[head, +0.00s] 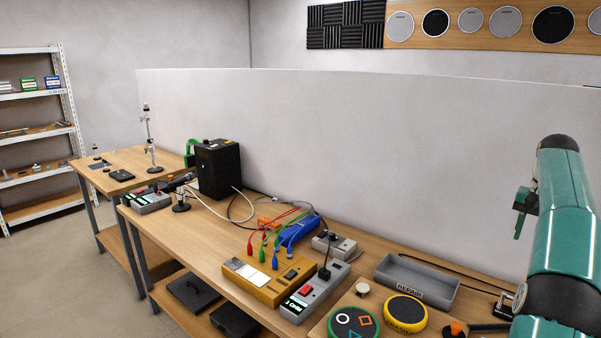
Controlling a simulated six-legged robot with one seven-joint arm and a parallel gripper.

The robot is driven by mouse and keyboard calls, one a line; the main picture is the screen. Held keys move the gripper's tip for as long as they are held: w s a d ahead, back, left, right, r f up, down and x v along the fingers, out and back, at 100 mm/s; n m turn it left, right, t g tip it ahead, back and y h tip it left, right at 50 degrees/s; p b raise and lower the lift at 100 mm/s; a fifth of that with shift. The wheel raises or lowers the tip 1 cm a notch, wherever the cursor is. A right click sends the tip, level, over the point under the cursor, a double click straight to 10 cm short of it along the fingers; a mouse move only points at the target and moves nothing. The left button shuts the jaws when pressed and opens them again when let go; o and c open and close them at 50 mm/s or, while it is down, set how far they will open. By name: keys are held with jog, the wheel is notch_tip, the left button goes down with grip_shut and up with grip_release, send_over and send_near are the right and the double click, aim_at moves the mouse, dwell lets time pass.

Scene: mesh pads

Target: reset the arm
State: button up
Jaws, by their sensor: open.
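My teal arm (562,220) rises at the right edge of the head view, its dark-capped upper joint in front of the white partition. My gripper (522,212) shows in part at the arm's left side, as a dark bracket with a green finger. It is open, and I see nothing held in it. It is above the bench and apart from the things on it. The rest of the gripper is hidden behind the arm.
The wooden bench (222,228) holds a black box (218,168), a yellow unit (254,282) with coloured leads, a grey meter (312,296), a grey tray (428,286) and round pads (405,309). The white partition (330,125) stands behind. Shelves (38,96) stand at far left.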

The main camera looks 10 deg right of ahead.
jog(key=w+a+r+n+h, duration=0.1)
jog(key=w+a+r+n, duration=0.15)
jog(key=a, duration=0.55)
jog(key=w+a+r+n, duration=0.1)
jog(key=a+r, duration=0.3)
jog(key=a, duration=0.4)
jog(key=s+a+r+n+t, duration=0.1)
jog(key=s+a+n+t, duration=0.15)
jog(key=a, duration=1.25)
jog(key=s+a+f+n+t, duration=0.1)
jog(key=s+a+f+n, duration=0.1)
jog(key=s+a+f, duration=0.4)
jog(key=s+a+f+n+t+y, duration=0.1)
jog(key=s+a+f+n+t, duration=0.1)
jog(key=s+a+f, duration=0.5)
jog(key=s+a+n, duration=0.1)
jog(key=s+a, duration=0.5)
jog(key=s, duration=0.2)
jog(key=shift+a+f, duration=0.2)
jog(key=shift+a, duration=0.15)
jog(key=shift+c, duration=0.7)
